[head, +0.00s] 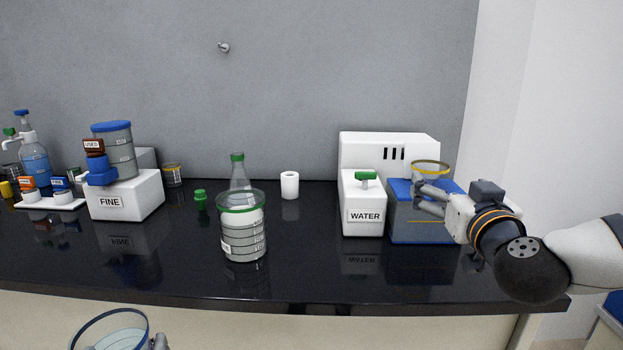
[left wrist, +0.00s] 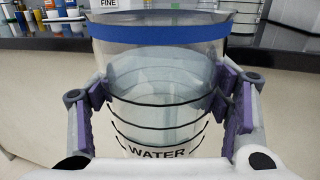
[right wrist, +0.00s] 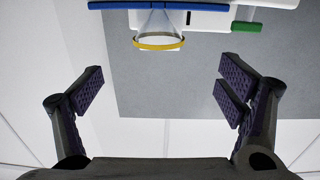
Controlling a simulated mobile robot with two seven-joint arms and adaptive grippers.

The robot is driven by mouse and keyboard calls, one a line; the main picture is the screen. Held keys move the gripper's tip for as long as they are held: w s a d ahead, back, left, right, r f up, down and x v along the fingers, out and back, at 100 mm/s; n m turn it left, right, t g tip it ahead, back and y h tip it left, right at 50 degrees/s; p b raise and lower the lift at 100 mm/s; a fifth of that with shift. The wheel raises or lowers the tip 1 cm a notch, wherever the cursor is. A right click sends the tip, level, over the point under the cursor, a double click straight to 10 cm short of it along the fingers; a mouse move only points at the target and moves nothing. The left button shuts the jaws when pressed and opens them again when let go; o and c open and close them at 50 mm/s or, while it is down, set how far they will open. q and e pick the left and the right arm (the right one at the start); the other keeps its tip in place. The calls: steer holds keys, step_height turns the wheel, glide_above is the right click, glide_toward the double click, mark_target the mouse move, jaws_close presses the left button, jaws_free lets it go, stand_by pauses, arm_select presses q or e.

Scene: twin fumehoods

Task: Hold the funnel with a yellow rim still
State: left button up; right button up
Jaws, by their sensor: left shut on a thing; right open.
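The funnel with a yellow rim (head: 431,165) stands at the blue-lidded tank on the right of the bench. It also shows in the right wrist view (right wrist: 160,42), beyond the fingers. My right gripper (head: 424,198) is beside it; its fingers (right wrist: 160,88) are spread with nothing between them. The funnel's lower part is partly behind the fingers in the head view. My left gripper (left wrist: 165,95) is shut on a clear beaker with a blue rim (left wrist: 160,33), labelled WATER and holding pale liquid. That beaker (head: 112,330) is in front of the bench, cut off below.
The blue-lidded tank (head: 410,226) stands next to the white WATER box (head: 362,216). A green-rimmed beaker (head: 243,236), a green-capped flask (head: 238,172) and a white cylinder (head: 290,186) stand mid-bench. The FINE box (head: 125,196) is left. The front middle of the bench is clear.

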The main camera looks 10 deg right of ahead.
mark_target(435, 174)
steer(key=b+x, duration=0.1)
steer(key=x, duration=0.6)
steer(key=b+x, duration=0.1)
steer(key=x, duration=0.3)
steer(key=shift+d+f+b, duration=0.1)
steer(key=shift+f+b, duration=0.2)
steer(key=shift+w+d+r, duration=0.1)
steer(key=shift+w+r, duration=0.1)
steer(key=shift+w, duration=0.2)
arm_select(q)
step_height(435, 174, down, 8)
steer(key=g, duration=0.1)
steer(key=shift+s+r+g, duration=0.2)
steer(key=shift+s+g, duration=0.05)
steer(key=shift+g, duration=0.05)
arm_select(e)
steer(key=shift+r, duration=0.1)
steer(key=c, duration=1.3)
arm_select(q)
steer(key=shift+d, duration=0.15)
arm_select(e)
steer(key=o, duration=1.2)
